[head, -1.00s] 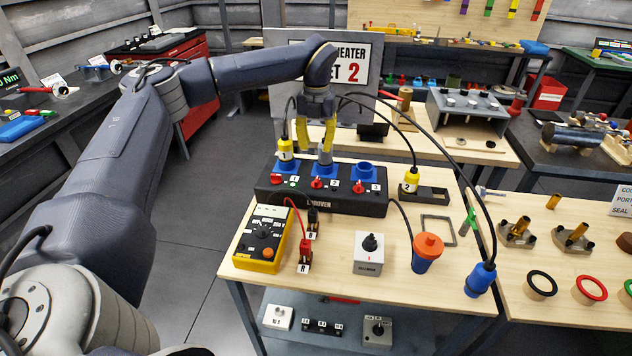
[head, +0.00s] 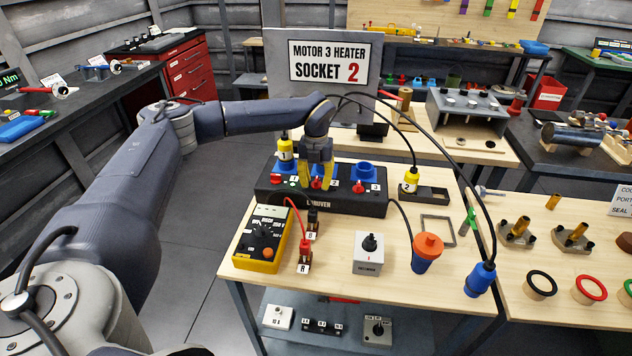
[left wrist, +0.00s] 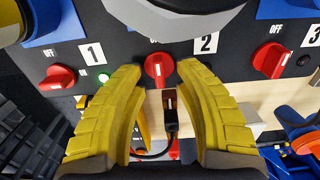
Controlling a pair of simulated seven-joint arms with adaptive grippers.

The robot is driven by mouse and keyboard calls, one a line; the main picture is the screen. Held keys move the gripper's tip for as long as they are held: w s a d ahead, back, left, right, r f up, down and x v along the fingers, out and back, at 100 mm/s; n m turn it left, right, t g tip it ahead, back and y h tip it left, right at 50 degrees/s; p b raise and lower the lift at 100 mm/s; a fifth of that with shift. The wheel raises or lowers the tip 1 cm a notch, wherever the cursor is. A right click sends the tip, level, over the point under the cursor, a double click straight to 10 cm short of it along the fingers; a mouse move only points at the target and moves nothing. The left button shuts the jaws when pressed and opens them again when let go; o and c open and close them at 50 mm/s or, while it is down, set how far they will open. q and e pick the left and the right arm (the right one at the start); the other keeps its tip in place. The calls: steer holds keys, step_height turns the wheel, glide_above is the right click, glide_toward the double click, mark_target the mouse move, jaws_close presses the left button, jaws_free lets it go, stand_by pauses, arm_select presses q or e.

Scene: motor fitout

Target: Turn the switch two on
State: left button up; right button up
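The black socket box (head: 330,204) stands on the wooden bench, with blue sockets and red switches numbered 1, 2 and 3. Switch two's red knob (left wrist: 159,68) is in the middle of the left wrist view, left of the label 2. My left gripper (head: 316,186) points down at that knob. Its yellow fingers (left wrist: 159,76) stand apart on either side of the knob, with small gaps visible. In the head view the fingers partly cover the knob. Switch one's knob (left wrist: 57,77) has a green lit lamp beside it. Switch three's knob (left wrist: 271,60) has a dark lamp. My right gripper is not in view.
A yellow plug (head: 285,150) stands in socket 1. Another yellow plug (head: 411,181) rests right of the box. A yellow meter (head: 262,240), a grey knob box (head: 368,254) and an orange-blue connector (head: 427,252) stand in front. A sign (head: 328,63) reads "Motor 3 heater socket 2".

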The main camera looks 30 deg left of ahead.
arm_select(q)
steer(key=shift+o, duration=0.3)
jaws_close()
stand_by(0.3)
